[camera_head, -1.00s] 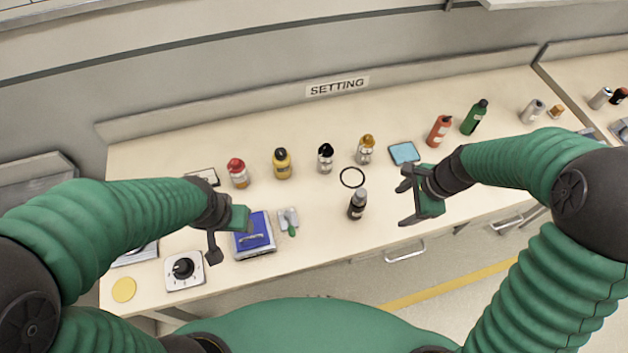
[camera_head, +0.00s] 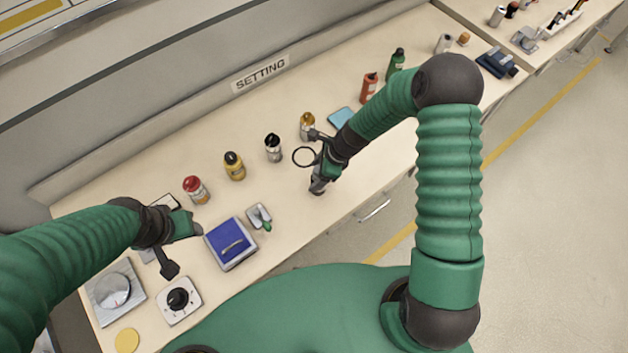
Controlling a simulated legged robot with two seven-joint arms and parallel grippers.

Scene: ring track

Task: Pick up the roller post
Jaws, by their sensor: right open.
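A small dark post (camera_head: 318,187), which looks like the roller post, stands on the bench right of the middle, partly hidden by my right gripper. My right gripper (camera_head: 317,161) is open, its fingers apart, close over the post. Whether the fingers touch it I cannot tell. My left gripper (camera_head: 183,247) is open and empty at the left, above the bench near a blue-topped box.
Several bottles, including a yellow one (camera_head: 234,166), stand along the back. The blue-topped box (camera_head: 230,243), a dial unit (camera_head: 178,299) and a yellow disc (camera_head: 127,341) are at the front left.

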